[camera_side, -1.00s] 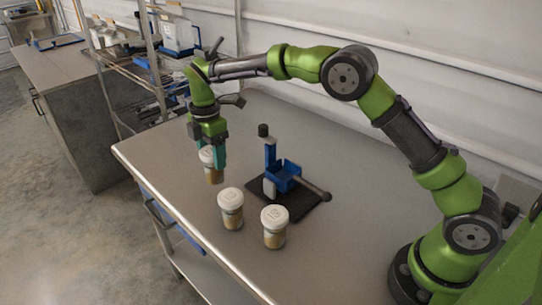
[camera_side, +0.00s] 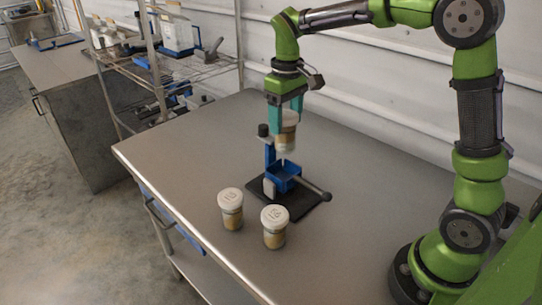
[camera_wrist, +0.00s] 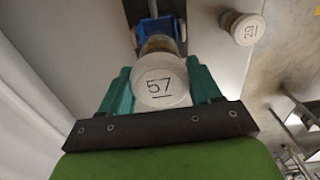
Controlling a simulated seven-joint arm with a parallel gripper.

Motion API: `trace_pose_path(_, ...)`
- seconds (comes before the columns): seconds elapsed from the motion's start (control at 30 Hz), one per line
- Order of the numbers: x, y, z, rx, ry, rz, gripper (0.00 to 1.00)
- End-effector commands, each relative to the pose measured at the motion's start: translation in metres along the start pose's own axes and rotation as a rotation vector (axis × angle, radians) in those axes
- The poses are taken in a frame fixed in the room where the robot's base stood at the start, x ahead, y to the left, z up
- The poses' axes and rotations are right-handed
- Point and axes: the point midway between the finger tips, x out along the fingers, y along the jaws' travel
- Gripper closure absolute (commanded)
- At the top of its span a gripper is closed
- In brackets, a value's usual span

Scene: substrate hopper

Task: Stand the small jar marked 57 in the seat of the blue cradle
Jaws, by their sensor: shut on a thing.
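The small jar marked 57 (camera_side: 287,138) has a white lid and tan contents. My gripper (camera_side: 284,120) is shut on it, with teal fingers on both sides. In the wrist view the lid (camera_wrist: 162,82) faces the camera and 57 is readable between the fingers. The blue cradle (camera_side: 284,178) stands on a black base plate (camera_side: 298,210) on the table. The jar hangs upright above the cradle's blue seat, apart from it. The cradle is partly hidden behind the jar in the wrist view (camera_wrist: 150,24).
Two other white-lidded jars, one at left (camera_side: 231,212) and one at right (camera_side: 274,230), stand in front of the cradle. A blue post with a dark knob (camera_side: 263,131) rises beside the seat, and a dark rod (camera_side: 313,190) sticks out right. The table's right side is clear.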

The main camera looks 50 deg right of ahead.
Motion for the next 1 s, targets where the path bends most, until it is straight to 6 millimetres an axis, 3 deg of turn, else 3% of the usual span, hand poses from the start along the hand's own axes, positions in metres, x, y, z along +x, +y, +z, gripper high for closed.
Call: trace_pose_path(1.0, 0.087, 0.005, -0.007, -0.012, 0.001, -0.002, 0.59)
